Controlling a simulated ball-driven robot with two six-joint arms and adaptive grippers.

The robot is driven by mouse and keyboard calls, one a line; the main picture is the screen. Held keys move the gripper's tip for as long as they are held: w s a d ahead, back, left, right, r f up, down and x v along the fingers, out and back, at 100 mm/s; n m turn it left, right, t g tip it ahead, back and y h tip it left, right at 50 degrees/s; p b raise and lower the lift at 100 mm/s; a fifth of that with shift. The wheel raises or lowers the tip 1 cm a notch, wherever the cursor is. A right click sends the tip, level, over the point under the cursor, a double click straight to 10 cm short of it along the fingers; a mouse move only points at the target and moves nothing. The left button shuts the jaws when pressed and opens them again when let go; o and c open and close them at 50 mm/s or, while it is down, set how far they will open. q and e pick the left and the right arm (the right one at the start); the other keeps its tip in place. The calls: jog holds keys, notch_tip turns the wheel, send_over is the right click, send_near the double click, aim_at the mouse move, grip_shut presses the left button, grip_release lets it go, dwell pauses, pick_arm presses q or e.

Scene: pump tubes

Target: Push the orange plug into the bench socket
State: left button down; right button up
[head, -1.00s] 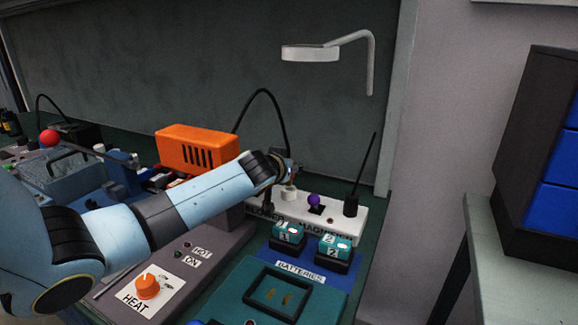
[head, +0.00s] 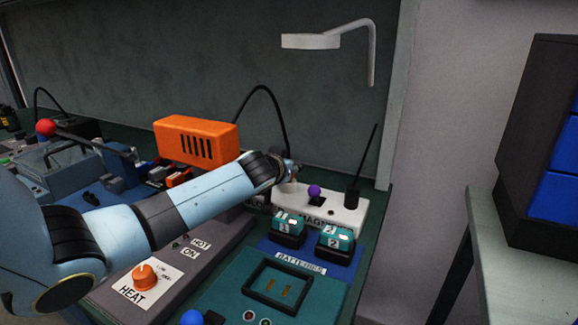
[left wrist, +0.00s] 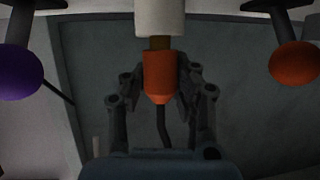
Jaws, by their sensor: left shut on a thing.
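The orange plug (left wrist: 161,80) is between the fingers of my left gripper (left wrist: 161,75) in the left wrist view, its cable trailing away from the socket. A brassy tip on the plug meets the end of a white cylindrical socket (left wrist: 159,18), lined up with it; how deep the tip sits I cannot tell. In the head view my left gripper (head: 290,171) is over the left part of a white bench strip (head: 345,214), above the white socket (head: 289,187). The plug is mostly hidden there. My right gripper is not in view.
Teal batteries (head: 289,222) sit in front. An orange vented box (head: 196,140) stands behind my arm.

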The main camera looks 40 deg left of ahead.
pick_arm(q)
jog(key=shift+f+b, duration=0.45)
jog(key=shift+f, duration=0.25)
jog(key=c, duration=1)
grip_release()
jog(key=v, duration=1.2)
jog(key=shift+r, duration=0.15)
